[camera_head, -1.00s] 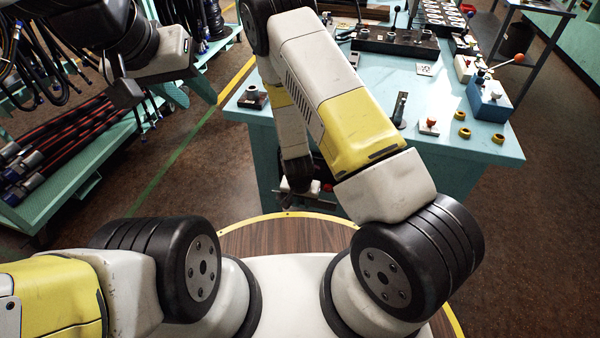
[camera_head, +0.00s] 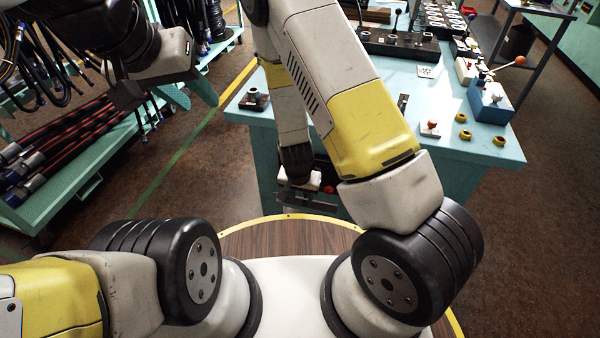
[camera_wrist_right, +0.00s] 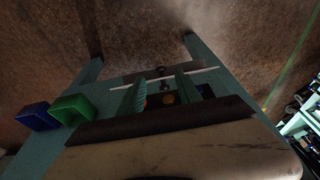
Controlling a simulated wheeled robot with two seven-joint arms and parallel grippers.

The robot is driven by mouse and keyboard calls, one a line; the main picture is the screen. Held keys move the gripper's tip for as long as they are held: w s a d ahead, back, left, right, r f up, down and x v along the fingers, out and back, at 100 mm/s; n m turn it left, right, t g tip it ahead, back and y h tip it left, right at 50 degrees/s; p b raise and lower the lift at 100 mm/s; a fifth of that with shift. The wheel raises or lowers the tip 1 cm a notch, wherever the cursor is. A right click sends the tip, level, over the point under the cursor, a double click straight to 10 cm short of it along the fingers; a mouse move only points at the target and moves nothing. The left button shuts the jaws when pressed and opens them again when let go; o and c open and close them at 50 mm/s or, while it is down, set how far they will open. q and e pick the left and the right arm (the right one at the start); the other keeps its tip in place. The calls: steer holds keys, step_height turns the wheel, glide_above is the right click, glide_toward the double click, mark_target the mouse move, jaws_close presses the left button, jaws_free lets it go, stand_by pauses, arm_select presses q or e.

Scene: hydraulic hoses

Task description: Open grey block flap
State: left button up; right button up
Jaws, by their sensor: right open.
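I cannot pick out the grey block or its flap with certainty. My right gripper (camera_head: 306,192) hangs low at the front edge of the teal workbench (camera_head: 462,150), below its top, near a small red part (camera_head: 329,189). In the right wrist view my right gripper (camera_wrist_right: 160,92) is open, its two fingers apart. Small red and orange parts (camera_wrist_right: 168,99) show between the fingers, with a pale bar (camera_wrist_right: 205,72) beyond them. My left gripper (camera_head: 126,95) is raised at the upper left over the hose racks, away from the bench; its jaws are unclear.
A blue box with a lever (camera_head: 490,102), a white block with a red knob (camera_head: 430,129) and several yellow rings (camera_head: 465,135) stand on the bench. Hose racks stand at left.

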steer(key=shift+s+r, duration=0.1)
steer(key=shift+r, duration=0.3)
steer(key=shift+w+r, duration=0.1)
steer(key=shift+w, duration=0.3)
steer(key=c, duration=0.6)
steer(key=shift+g, duration=0.9)
steer(key=w+r, duration=0.2)
steer(key=w, duration=0.1)
steer(key=w+r, duration=0.1)
steer(key=w, duration=0.1)
steer(key=shift+w+d+r, duration=0.1)
steer(key=shift+w+d, duration=0.1)
steer(key=shift+d, duration=0.1)
jaws_close()
steer(key=w+r+g+y, duration=0.1)
steer(key=w+r+g, duration=0.15)
steer(key=r, duration=0.25)
glide_toward(306, 199)
steer(key=w+a+f, duration=0.2)
steer(key=w+f, duration=0.2)
steer(key=shift+s+a+f+t, duration=0.2)
steer(key=shift+s+f+t, duration=0.15)
steer(key=shift+s+f, duration=0.7)
steer(key=shift+s+a+f, duration=0.15)
steer(key=shift+s+f, duration=0.2)
steer(key=shift+s, duration=0.2)
